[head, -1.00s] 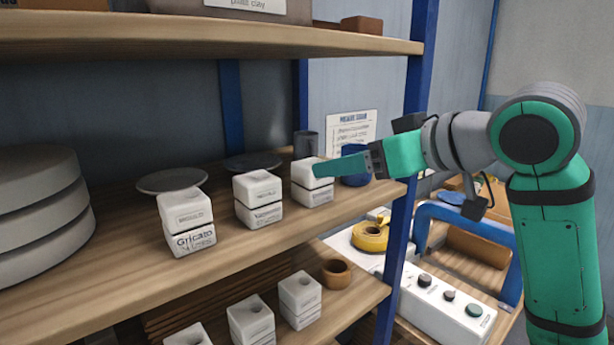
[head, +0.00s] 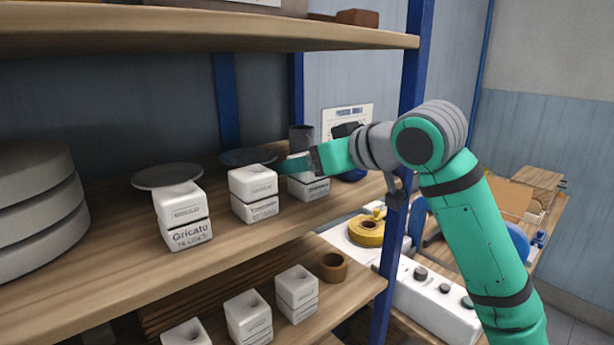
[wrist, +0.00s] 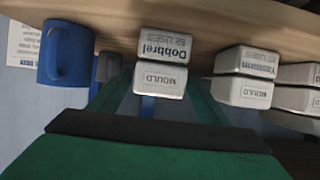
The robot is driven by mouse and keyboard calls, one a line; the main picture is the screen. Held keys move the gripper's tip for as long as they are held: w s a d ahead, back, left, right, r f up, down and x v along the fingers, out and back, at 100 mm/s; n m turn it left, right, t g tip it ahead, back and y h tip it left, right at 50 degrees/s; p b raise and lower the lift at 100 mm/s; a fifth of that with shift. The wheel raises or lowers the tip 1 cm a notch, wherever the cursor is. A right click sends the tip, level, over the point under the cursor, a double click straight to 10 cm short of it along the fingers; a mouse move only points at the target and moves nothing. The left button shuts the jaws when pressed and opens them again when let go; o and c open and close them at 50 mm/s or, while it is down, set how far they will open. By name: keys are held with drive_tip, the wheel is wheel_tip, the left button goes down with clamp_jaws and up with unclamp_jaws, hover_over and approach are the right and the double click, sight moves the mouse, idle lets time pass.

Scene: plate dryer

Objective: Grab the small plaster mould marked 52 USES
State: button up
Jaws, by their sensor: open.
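The small white plaster mould marked 52 USES (wrist: 163,47) is a two-part block with a dark seam, and its label also reads "Dobbrel". In the wrist view it appears upside down, in line with the gap between my green fingers. In the head view the rightmost mould (head: 309,188) on the middle shelf is this block, its top partly hidden by my gripper. My gripper (head: 284,165) is open and reaches in from the right at the height of the mould's top. The fingers (wrist: 160,88) appear on either side of the mould; contact cannot be told.
Similar moulds stand left of it on the shelf (head: 110,265), the nearest one (head: 254,194) close to my fingertips. Round dark discs (head: 168,175) lie behind. A blue mug (wrist: 66,53) stands close on the other side. A blue post (head: 402,190) and an upper shelf (head: 200,35) bound the space.

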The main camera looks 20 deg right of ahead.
drive_tip(key=shift+d, duration=0.1)
drive_tip(key=shift+s+d, duration=0.15)
drive_tip(key=c, duration=1.4)
drive_tip(key=shift+o, duration=0.2)
